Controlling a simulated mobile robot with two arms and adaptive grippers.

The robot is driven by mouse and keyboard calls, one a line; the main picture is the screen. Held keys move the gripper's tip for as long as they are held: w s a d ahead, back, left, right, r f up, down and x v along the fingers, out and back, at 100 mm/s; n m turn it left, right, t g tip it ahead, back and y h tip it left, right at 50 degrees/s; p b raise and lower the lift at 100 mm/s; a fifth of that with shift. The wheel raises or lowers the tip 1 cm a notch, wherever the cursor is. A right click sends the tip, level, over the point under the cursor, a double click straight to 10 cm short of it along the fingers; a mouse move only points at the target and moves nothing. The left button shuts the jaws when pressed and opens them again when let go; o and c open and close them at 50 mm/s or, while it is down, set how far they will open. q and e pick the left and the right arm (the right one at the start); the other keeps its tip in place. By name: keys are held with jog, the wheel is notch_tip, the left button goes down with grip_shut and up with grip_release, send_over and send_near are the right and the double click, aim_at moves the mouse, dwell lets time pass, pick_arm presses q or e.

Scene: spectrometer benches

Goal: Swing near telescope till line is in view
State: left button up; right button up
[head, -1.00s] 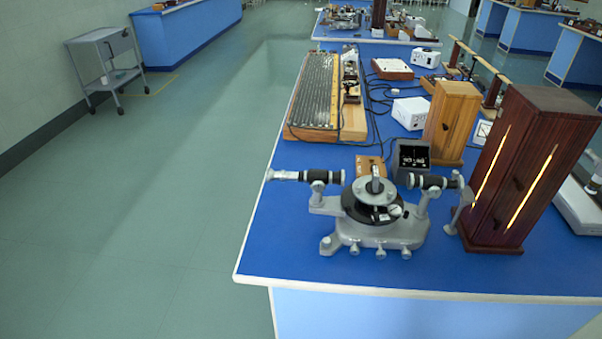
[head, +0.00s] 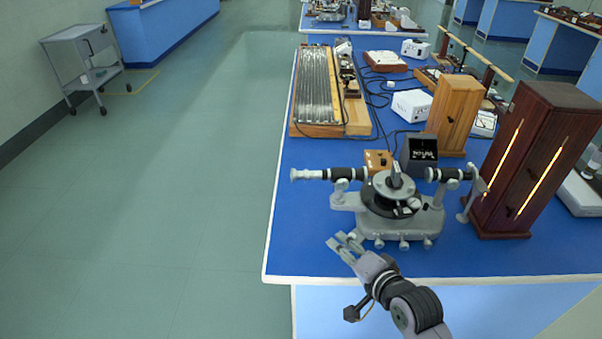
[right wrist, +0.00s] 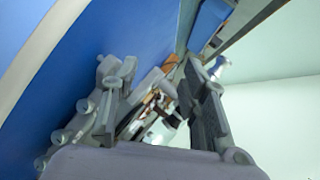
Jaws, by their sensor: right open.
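The spectrometer (head: 392,222) stands on the near end of the blue bench, with a grey base and a round black table. Its telescope (head: 345,174), a black tube with a silver eyepiece end, points out to the left. A second tube (head: 447,174) on its right side faces the dark wooden lamp box (head: 532,165) with two glowing slits. My right gripper (head: 344,241) is open and empty, in front of the spectrometer's left side and below the telescope, apart from it. In the right wrist view its fingers (right wrist: 158,75) are spread; objects between them are unclear. My left gripper is out of view.
A small orange wooden block (head: 378,160) and a black meter box (head: 419,153) stand just behind the spectrometer. A lighter wooden box (head: 453,115) and a white box (head: 411,105) are farther back. The bench's left edge (head: 276,210) borders free floor (head: 170,200).

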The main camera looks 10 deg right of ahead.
aim_at(316, 178)
jog(key=w+d+r+m+t, duration=0.1)
jog(key=w+r+m+t, duration=0.3)
jog(key=r, duration=0.5)
jog(key=shift+m+g, duration=0.3)
jog(key=shift+m, duration=0.2)
jog(key=x, duration=0.5)
jog(key=p+x, duration=0.1)
jog(key=x, duration=1.1)
jog(key=shift+f+p, duration=0.25)
jog(key=shift+p, duration=0.05)
jog(key=shift+c, duration=0.2)
jog(key=shift+s, duration=0.1)
jog(key=c, duration=0.9)
jog(key=shift+f, duration=0.1)
grip_shut()
